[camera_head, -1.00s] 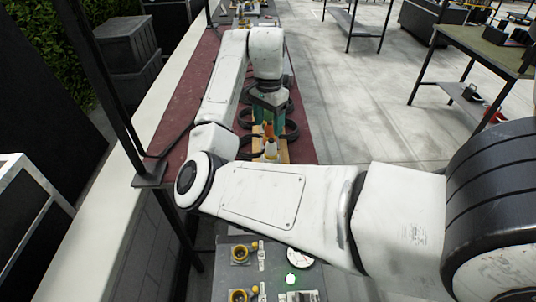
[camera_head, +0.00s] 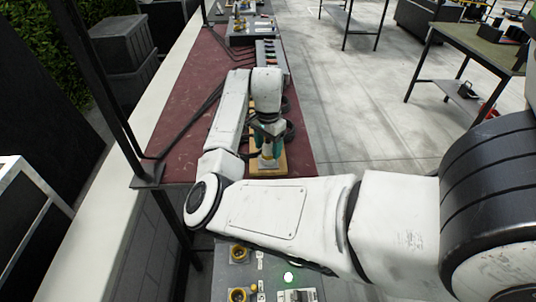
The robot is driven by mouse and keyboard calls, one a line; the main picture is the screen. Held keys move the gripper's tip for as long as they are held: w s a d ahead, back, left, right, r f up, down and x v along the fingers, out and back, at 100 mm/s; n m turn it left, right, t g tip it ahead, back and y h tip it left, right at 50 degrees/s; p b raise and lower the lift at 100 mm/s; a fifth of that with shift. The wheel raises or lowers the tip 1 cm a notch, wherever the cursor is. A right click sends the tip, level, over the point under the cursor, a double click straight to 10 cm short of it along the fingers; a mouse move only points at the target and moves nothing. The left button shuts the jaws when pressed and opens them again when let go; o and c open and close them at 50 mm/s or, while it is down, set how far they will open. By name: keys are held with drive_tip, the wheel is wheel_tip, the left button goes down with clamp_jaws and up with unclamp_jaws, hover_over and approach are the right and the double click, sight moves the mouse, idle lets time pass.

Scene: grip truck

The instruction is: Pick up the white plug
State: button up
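My gripper (camera_head: 267,148) points down over a wooden board (camera_head: 283,164) on the dark red table. Its teal fingers stand to either side of a small pale plug (camera_head: 267,163), which shows low between them. The gripper hides most of the plug. I cannot tell whether the fingers touch it or how far apart they are.
Dark cables (camera_head: 213,98) run along the red table top (camera_head: 190,95). A row of grey boxes (camera_head: 268,57) stands beyond the gripper. A grey panel (camera_head: 225,285) with yellow-ringed sockets is in front, below my arm. Open floor lies to the right.

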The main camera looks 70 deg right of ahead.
drive_tip(key=c, duration=1.1)
drive_tip(key=shift+r, duration=0.1)
drive_tip(key=shift+c, duration=0.2)
